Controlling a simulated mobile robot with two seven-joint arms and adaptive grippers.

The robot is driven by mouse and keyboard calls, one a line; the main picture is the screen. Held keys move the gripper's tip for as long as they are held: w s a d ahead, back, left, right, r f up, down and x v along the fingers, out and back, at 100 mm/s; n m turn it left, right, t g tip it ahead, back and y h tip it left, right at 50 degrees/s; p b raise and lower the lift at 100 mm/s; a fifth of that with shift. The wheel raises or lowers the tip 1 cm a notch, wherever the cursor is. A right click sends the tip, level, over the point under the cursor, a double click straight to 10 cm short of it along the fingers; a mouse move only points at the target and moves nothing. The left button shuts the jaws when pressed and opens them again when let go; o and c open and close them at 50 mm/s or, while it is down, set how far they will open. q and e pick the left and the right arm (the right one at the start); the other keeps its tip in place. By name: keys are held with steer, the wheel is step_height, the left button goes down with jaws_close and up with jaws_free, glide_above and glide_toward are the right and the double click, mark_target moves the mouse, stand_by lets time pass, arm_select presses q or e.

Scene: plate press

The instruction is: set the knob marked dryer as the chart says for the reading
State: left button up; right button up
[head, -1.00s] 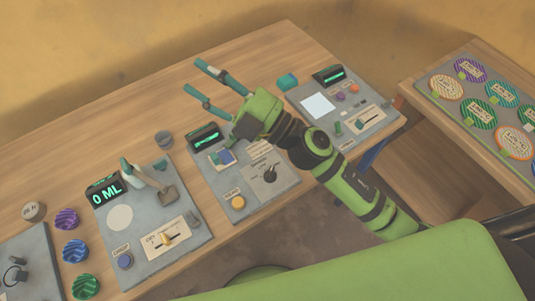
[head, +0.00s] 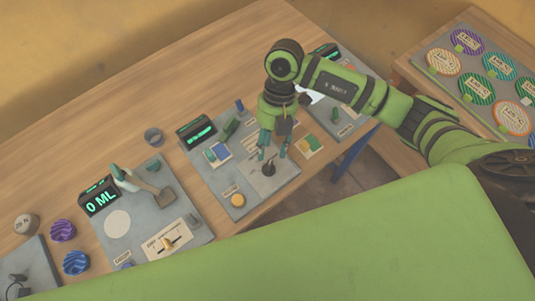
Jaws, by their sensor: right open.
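My right gripper (head: 273,152) points down over the middle panel (head: 228,188), its two teal fingers apart. A dark knob (head: 268,169) on a pale dial plate stands just below and between the fingertips; whether they touch it I cannot tell. The lettering around this knob is too small to read, so I cannot confirm the dryer mark. The middle panel has a lit green display (head: 197,131), its reading illegible. My left gripper is not in view.
A yellow button (head: 238,200) sits at the panel's front. The left panel has a "0 ML" display (head: 99,200), a lever (head: 150,186) and a slider (head: 168,242). My right arm partly covers the right panel (head: 340,120). A rack of striped discs (head: 480,80) stands at right.

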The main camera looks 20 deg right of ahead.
mark_target(268, 164)
steer(key=shift+p+x, duration=0.6)
steer(key=shift+x, duration=1.9)
steer(key=shift+a, duration=0.1)
jaws_close()
